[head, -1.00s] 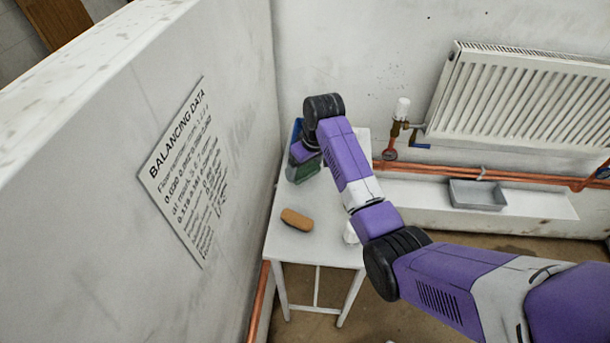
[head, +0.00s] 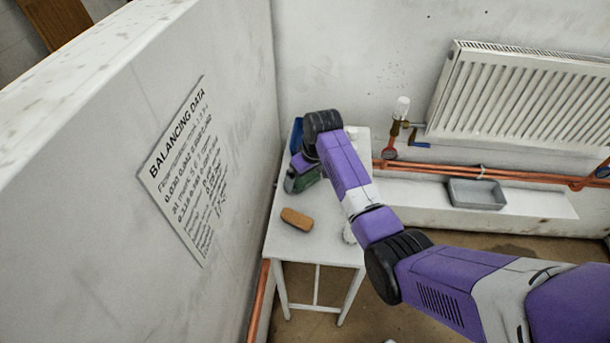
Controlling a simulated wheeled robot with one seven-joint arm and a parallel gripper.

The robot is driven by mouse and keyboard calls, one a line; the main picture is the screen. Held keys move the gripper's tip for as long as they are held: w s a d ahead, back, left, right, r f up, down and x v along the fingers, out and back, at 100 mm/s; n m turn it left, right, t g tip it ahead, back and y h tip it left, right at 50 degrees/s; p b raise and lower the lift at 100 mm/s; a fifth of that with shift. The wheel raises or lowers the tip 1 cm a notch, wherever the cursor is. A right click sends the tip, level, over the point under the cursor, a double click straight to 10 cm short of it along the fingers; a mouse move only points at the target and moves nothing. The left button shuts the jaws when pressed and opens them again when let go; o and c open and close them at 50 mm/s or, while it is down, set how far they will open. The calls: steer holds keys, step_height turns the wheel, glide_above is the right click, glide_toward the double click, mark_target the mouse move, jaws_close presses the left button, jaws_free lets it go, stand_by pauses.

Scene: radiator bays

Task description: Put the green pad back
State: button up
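My arm reaches over the white table (head: 285,243) in the corner, and its wrist bends down at the table's back left. My gripper (head: 303,166) points down there, small and partly hidden by my own wrist. A dark green thing (head: 301,183) shows right below it. I cannot tell whether this is the green pad alone or something around it, nor whether the fingers touch it. A blue thing (head: 296,135) stands behind my wrist at the table's left edge, mostly covered.
A tan, brush-like block (head: 297,219) lies on the table's front half. A small white piece (head: 352,132) is at the back. A partition wall (head: 225,130) closes the left. A grey tray (head: 477,194) sits under the radiator (head: 525,98).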

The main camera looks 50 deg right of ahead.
steer(key=v, duration=1.2)
steer(key=shift+r, duration=0.2)
steer(key=shift+w, duration=0.1)
steer(key=w+d+r+m+t+h, duration=0.2)
steer(key=w+r+t+h, duration=0.1)
steer(key=w+r+t, duration=0.3)
steer(key=s+a+t, duration=0.8)
steer(key=s+a, duration=0.9)
steer(key=s, duration=0.2)
steer(key=s+a+n+g+y, duration=0.1)
steer(key=s+a, duration=0.3)
steer(key=s, duration=0.7)
steer(key=s+a+n+g+y, duration=0.1)
steer(key=s+a, duration=0.4)
steer(key=s, duration=0.7)
steer(key=shift+s+n+y+b, duration=0.25)
steer(key=shift+n+y+b, duration=0.05)
steer(key=shift+n+y, duration=0.4)
